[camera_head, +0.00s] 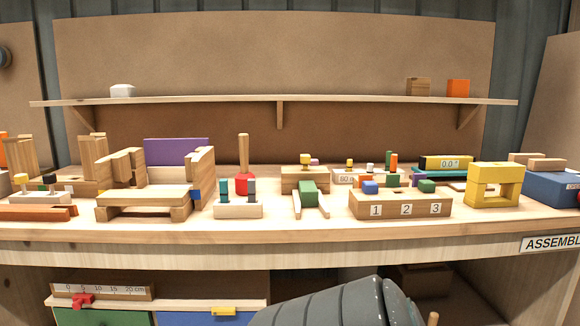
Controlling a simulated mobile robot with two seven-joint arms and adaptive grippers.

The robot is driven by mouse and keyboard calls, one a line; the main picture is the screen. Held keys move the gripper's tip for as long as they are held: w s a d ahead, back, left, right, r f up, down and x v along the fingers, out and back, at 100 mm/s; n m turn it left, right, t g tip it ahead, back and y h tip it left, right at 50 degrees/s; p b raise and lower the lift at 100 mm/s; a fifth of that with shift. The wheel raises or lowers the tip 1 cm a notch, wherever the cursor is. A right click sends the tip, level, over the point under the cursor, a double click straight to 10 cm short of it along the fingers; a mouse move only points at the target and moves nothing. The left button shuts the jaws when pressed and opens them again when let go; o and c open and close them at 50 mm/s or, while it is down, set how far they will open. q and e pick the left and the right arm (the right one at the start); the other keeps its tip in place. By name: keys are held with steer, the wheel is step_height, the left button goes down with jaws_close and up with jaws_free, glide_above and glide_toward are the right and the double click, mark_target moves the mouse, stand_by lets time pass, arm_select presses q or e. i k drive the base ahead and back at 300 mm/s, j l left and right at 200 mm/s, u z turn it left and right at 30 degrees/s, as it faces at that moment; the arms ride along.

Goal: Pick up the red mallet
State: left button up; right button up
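The red mallet (243,182) stands on the workbench toward the back, left of the middle. Its light wooden handle points straight up and its red head rests low. A dark grey segmented part of my own body shows at the bottom edge, below the bench top. Neither of my grippers is in view, and nothing touches the mallet.
A wooden slatted stand (146,194) and upright wooden boards are left of the mallet. A wooden 1-2-3 block (400,205) and a yellow frame (494,185) stand to the right. A shelf (330,102) spans above. The bench's front strip is mostly clear.

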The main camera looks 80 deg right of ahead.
mark_target(240, 179)
steer(key=z, duration=2.65)
